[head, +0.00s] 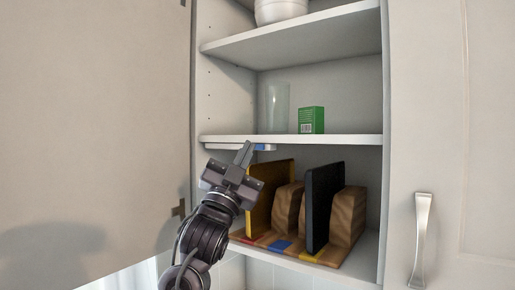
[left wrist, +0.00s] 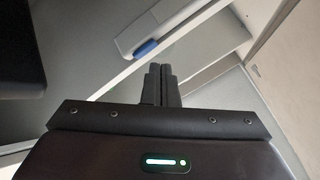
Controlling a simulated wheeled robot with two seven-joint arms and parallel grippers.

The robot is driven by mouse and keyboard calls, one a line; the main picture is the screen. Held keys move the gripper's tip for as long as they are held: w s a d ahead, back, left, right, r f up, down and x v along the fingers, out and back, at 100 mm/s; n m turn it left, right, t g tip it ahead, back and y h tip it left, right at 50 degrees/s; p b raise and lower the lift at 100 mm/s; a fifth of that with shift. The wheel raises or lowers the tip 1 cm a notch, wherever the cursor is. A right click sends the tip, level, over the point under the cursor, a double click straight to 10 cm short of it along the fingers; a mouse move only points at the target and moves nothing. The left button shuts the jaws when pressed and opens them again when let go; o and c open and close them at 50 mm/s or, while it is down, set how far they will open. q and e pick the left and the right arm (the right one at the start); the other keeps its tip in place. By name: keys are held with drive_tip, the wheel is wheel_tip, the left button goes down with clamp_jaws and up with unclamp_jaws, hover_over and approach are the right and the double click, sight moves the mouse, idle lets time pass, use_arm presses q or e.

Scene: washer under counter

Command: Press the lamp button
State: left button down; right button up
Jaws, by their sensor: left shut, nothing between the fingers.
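The lamp (head: 222,146) is a slim pale bar under the middle shelf, at its left end. Its blue button (head: 261,147) shows just right of my left fingertips. In the left wrist view the lamp (left wrist: 178,14) runs along the top and its blue button (left wrist: 146,49) faces me. My left gripper (head: 245,149) is shut and empty, pointing up just in front of the lamp. In the left wrist view its fingertips (left wrist: 160,70) are just below and right of the button in the picture. I cannot tell whether they touch it. My right gripper is not in view.
Below the lamp, a wooden rack (head: 346,220) holds a yellow board (head: 267,190) and a black board (head: 323,205). A clear glass (head: 277,108) and a green box (head: 311,120) stand on the middle shelf (head: 350,140). An open cabinet door (head: 95,110) is at the left.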

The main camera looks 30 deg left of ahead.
use_arm(q)
drive_tip(key=s, duration=0.2)
drive_tip(key=s+b, duration=0.1)
drive_tip(key=s, duration=0.3)
drive_tip(key=shift+a+b, duration=0.25)
drive_tip(key=shift+b, duration=0.15)
